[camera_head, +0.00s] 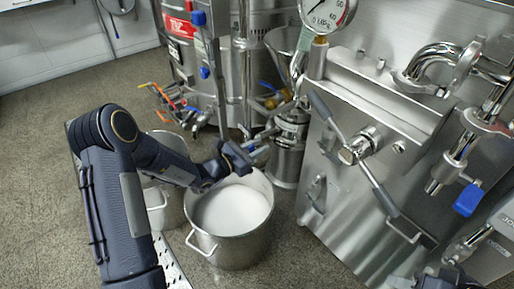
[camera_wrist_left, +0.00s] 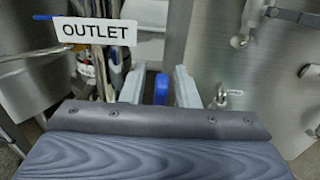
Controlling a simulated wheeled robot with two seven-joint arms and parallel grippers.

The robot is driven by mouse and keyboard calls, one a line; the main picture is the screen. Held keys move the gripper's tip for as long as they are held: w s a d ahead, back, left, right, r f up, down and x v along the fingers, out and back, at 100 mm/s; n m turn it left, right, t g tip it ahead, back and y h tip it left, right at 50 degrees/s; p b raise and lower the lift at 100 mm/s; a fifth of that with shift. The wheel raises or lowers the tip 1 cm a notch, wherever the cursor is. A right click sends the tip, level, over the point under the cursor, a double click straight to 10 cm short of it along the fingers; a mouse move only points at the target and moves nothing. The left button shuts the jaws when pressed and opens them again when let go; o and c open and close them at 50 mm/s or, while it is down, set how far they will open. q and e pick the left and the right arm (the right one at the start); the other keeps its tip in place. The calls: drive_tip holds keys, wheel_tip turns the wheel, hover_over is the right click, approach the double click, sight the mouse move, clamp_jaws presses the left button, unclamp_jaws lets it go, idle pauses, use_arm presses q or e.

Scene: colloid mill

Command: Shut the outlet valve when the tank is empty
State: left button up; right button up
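My left gripper (camera_head: 258,148) reaches over the steel pot toward the outlet pipework of the mill. In the left wrist view its two grey fingers (camera_wrist_left: 158,88) are apart, with a blue valve handle (camera_wrist_left: 161,89) between them and a gap visible on each side. A white sign reading OUTLET (camera_wrist_left: 95,31) shows at the upper left of that view. The steel pot (camera_head: 262,232) stands on the floor below and holds white liquid (camera_head: 231,210). The inside of the tank is not visible. A dark part at the lower right edge may be my right gripper (camera_head: 450,281); its fingers are unclear.
A second steel pot (camera_head: 160,198) stands left of the first, partly behind my left arm. The large steel machine panel (camera_head: 345,205) with a lever fills the right side. A pressure gauge (camera_head: 328,12) and another blue-handled valve (camera_head: 467,200) are there. Open floor (camera_head: 50,110) lies at left.

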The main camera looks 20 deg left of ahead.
use_arm(q)
clamp_jaws()
